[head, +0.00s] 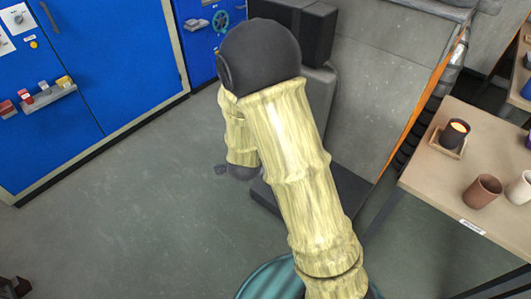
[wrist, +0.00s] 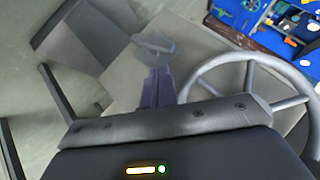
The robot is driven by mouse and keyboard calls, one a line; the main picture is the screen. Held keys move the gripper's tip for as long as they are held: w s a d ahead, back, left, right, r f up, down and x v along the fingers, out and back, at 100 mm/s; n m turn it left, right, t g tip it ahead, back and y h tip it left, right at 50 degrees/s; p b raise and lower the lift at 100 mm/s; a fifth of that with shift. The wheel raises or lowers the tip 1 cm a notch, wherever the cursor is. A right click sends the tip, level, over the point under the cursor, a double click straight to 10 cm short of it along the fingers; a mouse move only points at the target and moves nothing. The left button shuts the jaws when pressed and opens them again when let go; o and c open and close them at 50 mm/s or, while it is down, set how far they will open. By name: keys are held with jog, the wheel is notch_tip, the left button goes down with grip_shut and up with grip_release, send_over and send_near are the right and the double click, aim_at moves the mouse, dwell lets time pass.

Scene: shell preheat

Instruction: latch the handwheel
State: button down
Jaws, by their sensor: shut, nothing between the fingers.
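A grey spoked handwheel (wrist: 222,64) fills the right of the wrist view; its lower part is hidden behind my gripper's dark body. My gripper (wrist: 157,72) is shut, its two purple-grey fingers together and empty. The fingers are left of the wheel's rim in the picture; I cannot tell the gap in depth. A flat grey paddle-like piece (wrist: 155,44) shows just beyond the fingertips; whether they touch it is unclear. In the head view, a small teal wheel (head: 219,20) is on the blue cabinet front. My gripper and the grey wheel cannot be made out there behind my arm.
A large grey machine (head: 375,75) with an orange edge stands behind my arm. A table (head: 431,178) at right holds a lit dark cup (head: 454,134), a brown cup (head: 482,192) and other items. Blue cabinets (head: 115,70) stand at left. The floor (head: 110,225) at left is mostly clear.

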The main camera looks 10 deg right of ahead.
notch_tip(320, 180, down, 7)
jog(key=s+d+m+t+h+b, duration=0.1)
jog(key=m+t+h+b, duration=0.2)
jog(key=m+h, duration=0.4)
jog(key=shift+d+m+t+h+b, duration=0.3)
jog(key=shift+m+h+b, duration=0.1)
jog(key=shift+h+b, duration=0.15)
jog(key=w+d+f, duration=0.2)
jog(key=w+d, duration=0.2)
jog(key=w, duration=0.6)
jog(key=shift+w+f+b, duration=0.15)
jog(key=shift+w+b, duration=0.15)
jog(key=shift+b, duration=0.1)
jog(key=shift+d, duration=0.25)
jog(key=shift+w, duration=0.25)
